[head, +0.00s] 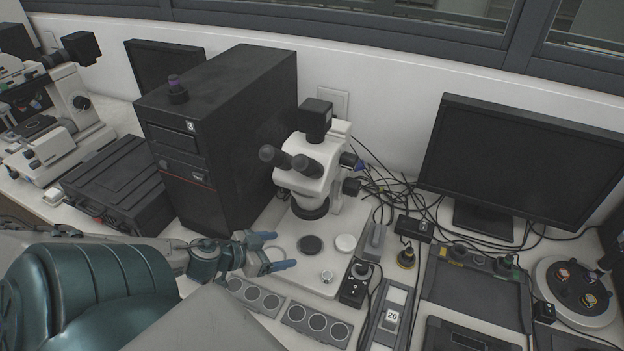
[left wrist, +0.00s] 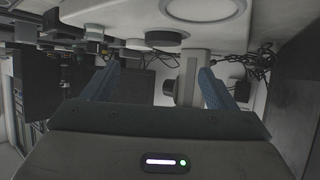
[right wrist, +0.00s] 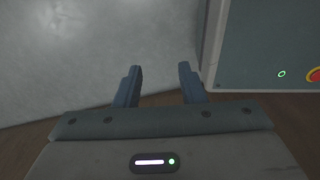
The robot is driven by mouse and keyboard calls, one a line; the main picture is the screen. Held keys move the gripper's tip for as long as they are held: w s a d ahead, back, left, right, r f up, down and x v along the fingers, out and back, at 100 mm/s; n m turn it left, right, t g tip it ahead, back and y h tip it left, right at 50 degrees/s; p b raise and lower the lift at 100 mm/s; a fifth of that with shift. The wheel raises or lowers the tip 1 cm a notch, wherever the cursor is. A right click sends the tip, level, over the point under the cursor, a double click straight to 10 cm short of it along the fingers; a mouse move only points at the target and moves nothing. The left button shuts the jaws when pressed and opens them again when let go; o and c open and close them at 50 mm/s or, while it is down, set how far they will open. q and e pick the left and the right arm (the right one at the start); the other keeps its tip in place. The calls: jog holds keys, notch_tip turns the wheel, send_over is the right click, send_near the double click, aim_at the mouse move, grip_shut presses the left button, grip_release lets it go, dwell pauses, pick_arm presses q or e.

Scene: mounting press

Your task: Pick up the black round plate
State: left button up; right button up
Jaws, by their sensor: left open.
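The black round plate (head: 310,245) lies flat on the white microscope base (head: 318,275), below the stereo microscope's lens. It also shows in the upside-down left wrist view (left wrist: 165,38), beyond the fingertips. My left gripper (head: 279,250) is open and empty, left of the plate and apart from it. Its two blue fingers (left wrist: 157,75) also show spread in the left wrist view. My right gripper (right wrist: 160,68) shows only in the right wrist view, open and empty above the floor.
A black computer tower (head: 225,130) stands left, loose cables (head: 385,190) right.

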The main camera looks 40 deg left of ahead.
aim_at(305, 246)
pick_arm(q)
jog(key=shift+w+d+f+b, duration=0.25)
jog(key=shift+w+f+b, duration=0.45)
jog(key=shift+b, duration=0.35)
jog(key=b+x, duration=0.2)
jog(key=b, duration=0.1)
jog(key=shift+w, duration=0.2)
jog(key=shift+w+b, duration=0.1)
jog(key=shift+b, duration=0.3)
jog(key=b+x, duration=0.2)
jog(key=b, duration=0.2)
jog(key=shift+f, duration=0.25)
jog(key=b+x, duration=0.2)
jog(key=b, duration=0.2)
jog(key=shift+w+a+f, duration=0.1)
jog(key=shift+w, duration=0.15)
jog(key=shift+w+b, duration=0.3)
jog(key=shift+b, duration=0.2)
pick_arm(e)
jog(key=w+f, duration=0.3)
jog(key=f, duration=1.2)
jog(key=shift+a, duration=0.3)
pick_arm(q)
jog(key=shift+c, duration=0.4)
pick_arm(e)
jog(key=shift+s+f, duration=0.1)
jog(key=shift+s, duration=0.1)
